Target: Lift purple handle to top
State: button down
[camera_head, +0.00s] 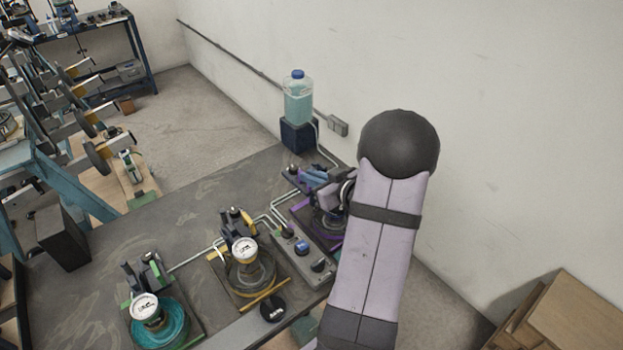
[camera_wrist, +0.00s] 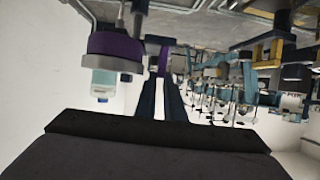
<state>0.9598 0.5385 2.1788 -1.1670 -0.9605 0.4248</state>
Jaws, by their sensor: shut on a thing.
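The purple-trimmed lever station (camera_head: 318,226) is at the right end of the table in the head view, partly covered by my arm. My gripper (camera_head: 328,192) is over this station, its fingers hard to make out there. In the wrist view, which appears upside down, my gripper's (camera_wrist: 159,62) two dark blue fingers are shut on the purple handle (camera_wrist: 158,42), a small purple piece at their tips. A round purple-banded part (camera_wrist: 112,43) is just left of it. The handle is hidden in the head view, so its height cannot be told.
A yellow lever station (camera_head: 246,262) and a green one (camera_head: 160,310) stand to the left on the dark table. A grey control box (camera_head: 303,250) sits beside the purple station. A blue-capped bottle (camera_head: 298,98) stands behind, near the white wall.

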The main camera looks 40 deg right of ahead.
jog(key=shift+w+d+r, duration=0.15)
jog(key=shift+w+r, duration=0.05)
jog(key=shift+r, duration=0.2)
jog(key=c, duration=2)
grip_release()
jog(key=shift+o, duration=0.8)
jog(key=shift+s, duration=0.1)
jog(key=shift+f, duration=0.1)
jog(key=shift+s, duration=0.15)
jog(key=b+v, duration=0.2)
jog(key=v, duration=0.5)
